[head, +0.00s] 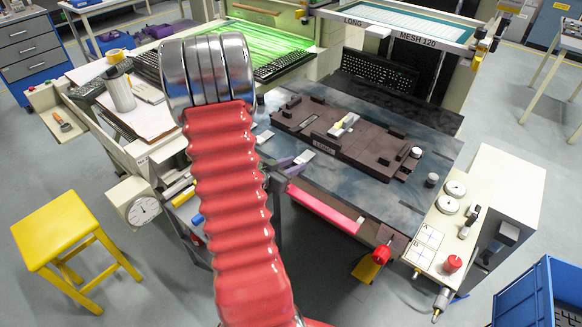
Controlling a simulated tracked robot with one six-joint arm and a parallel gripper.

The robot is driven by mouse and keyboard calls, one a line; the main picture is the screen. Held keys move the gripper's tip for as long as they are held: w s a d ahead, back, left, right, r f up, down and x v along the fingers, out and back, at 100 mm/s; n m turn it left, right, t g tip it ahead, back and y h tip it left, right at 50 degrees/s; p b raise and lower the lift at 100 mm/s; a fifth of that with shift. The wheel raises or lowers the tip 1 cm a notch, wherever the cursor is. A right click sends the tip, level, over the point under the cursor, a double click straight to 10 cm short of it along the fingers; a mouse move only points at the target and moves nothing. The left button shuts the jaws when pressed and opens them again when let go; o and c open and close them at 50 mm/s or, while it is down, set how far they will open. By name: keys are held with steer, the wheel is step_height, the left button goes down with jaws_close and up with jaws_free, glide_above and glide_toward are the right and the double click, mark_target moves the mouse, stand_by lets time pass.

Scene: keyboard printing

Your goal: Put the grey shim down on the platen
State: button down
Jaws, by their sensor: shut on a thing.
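My gripper (291,163) shows as dark jaws just right of my red arm, partly hidden behind it. It is shut on a small flat light-grey piece, the grey shim (304,156), at its tip. The shim appears over the left part of the platen (408,196), a mottled blue-grey plate. I cannot tell whether the shim touches the platen.
A brown fixture (370,152) with raised blocks covers the platen's middle, with a white and yellow piece (343,126) on it. Another small light piece (265,136) lies left of it. A bench with gauges (454,189) stands right; a yellow stool (62,232) stands left.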

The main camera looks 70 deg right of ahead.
steer(key=c, duration=1.4)
jaws_free()
steer(key=shift+s+a+f+y, duration=0.1)
steer(key=shift+a+f+y, duration=0.25)
steer(key=shift+f, duration=0.45)
steer(key=shift+o, duration=0.2)
steer(key=r+v, duration=0.1)
steer(key=v, duration=1.1)
steer(key=shift+r, duration=0.3)
steer(key=shift+d, duration=0.15)
